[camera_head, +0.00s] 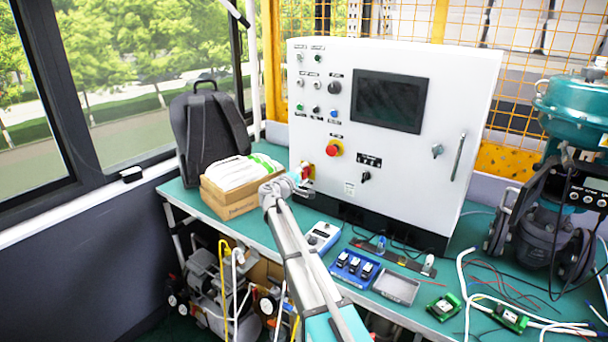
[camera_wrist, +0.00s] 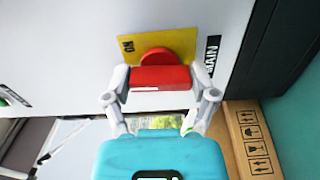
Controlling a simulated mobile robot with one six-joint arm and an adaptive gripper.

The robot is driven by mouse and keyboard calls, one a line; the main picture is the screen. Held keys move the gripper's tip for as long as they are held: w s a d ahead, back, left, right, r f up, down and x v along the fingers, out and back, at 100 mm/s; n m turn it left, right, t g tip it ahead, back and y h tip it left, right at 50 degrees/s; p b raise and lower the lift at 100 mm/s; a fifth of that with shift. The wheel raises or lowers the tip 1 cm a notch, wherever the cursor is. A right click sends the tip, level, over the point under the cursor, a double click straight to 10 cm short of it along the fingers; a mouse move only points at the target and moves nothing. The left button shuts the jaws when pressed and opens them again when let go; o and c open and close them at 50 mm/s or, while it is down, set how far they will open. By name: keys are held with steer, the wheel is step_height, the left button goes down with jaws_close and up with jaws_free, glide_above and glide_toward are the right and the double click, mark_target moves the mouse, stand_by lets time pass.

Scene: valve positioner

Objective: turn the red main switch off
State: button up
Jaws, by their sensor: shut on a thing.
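The red main switch (camera_wrist: 160,76) sits on a yellow plate (camera_wrist: 128,45) on the front of the white control cabinet. In the wrist view its red handle lies straight across the picture between my fingers, and "ON" and "MAIN" lettering shows beside it. My gripper (camera_wrist: 161,98) is shut on the red handle, one finger at each end. In the head view my gripper (camera_head: 297,181) is at the cabinet's lower left, and it partly hides the red main switch (camera_head: 308,170). The white cabinet (camera_head: 300,124) stands on the green bench.
A red emergency stop button (camera_head: 334,148) on a yellow ring is just right of the switch. A cardboard box (camera_head: 228,203) with white packs stands close to the left of my gripper. Blue and grey trays (camera_head: 398,287) lie on the bench in front.

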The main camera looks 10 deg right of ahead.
steer(key=n, duration=0.4)
steer(key=shift+n, duration=0.3)
steer(key=n, duration=0.5)
stand_by(0.3)
steer(key=o, duration=1)
steer(key=shift+s+a, duration=0.1)
steer(key=shift+a, duration=0.05)
steer(key=v, duration=1.1)
steer(key=shift+s+a+r, duration=0.1)
steer(key=shift+s+a, duration=0.1)
